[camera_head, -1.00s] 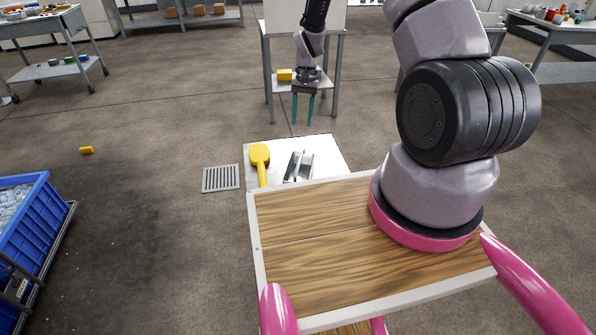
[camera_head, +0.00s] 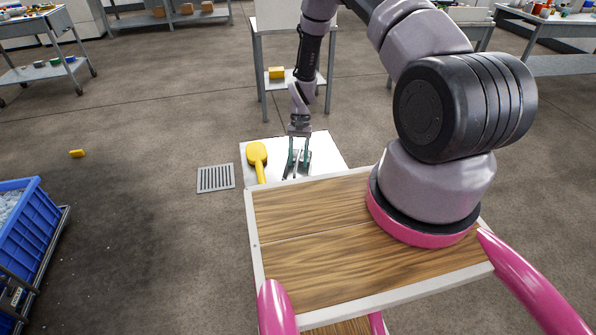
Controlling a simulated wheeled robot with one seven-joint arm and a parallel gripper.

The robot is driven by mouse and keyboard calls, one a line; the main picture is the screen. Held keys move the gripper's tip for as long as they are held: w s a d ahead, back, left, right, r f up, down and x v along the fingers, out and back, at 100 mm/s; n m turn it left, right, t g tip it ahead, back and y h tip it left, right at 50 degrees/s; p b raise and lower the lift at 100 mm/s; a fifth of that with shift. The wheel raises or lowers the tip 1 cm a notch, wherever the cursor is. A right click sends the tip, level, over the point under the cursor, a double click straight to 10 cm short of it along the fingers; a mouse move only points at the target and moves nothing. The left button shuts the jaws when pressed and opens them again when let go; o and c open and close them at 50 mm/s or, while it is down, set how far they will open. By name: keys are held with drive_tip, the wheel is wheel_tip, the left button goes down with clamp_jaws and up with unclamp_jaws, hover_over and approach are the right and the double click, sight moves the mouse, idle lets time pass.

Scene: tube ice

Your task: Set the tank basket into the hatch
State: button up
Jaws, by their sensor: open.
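A small grey metal open container (camera_head: 296,171), probably the tank basket, sits on a white top (camera_head: 326,152) just beyond my wooden deck. My gripper (camera_head: 298,163) is open and low over this container. Its two green fingers point down, one on each side of the container's middle. The fingers partly hide the container, and I cannot tell whether they touch it. I cannot make out a hatch with certainty.
A yellow scoop (camera_head: 257,157) lies left of the container on the same white top. A floor grate (camera_head: 216,178) is further left. A blue crate (camera_head: 30,235) stands on a cart at the left edge. Behind is a grey table (camera_head: 262,60). Open floor lies between.

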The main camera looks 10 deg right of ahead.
drive_tip(key=x, duration=0.3)
clamp_jaws()
idle(1.4)
